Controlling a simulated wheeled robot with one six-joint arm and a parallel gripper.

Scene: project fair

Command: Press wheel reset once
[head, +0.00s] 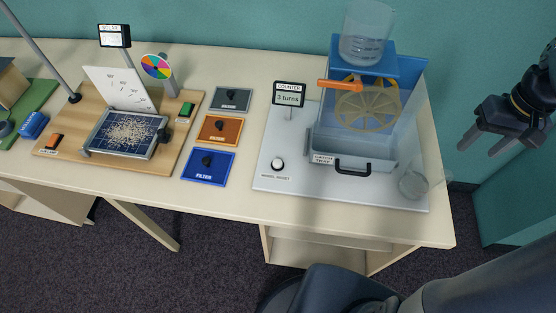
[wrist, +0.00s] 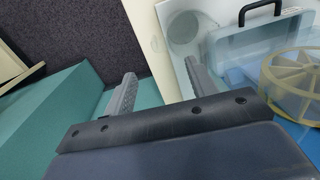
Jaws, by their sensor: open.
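The wheel reset is a white round button (head: 277,164) on the grey base board (head: 300,180), front left, with a label below it. A counter sign (head: 289,95) behind it reads "3 turns". The water wheel (head: 366,103) stands in a blue housing at the back right of the board, and it shows at the right edge of the wrist view (wrist: 292,80). My gripper (head: 482,146) is open and empty, in the air to the right of the table, well apart from the button. Its two fingers show in the wrist view (wrist: 160,85). The button is not visible in the wrist view.
A catch tray (head: 384,152) with a black handle is in front of the wheel, and a clear cup (head: 413,184) stands at the board's right corner. An orange lever (head: 340,85) and a clear beaker (head: 366,35) are above. Filter plates (head: 208,167) lie to the left.

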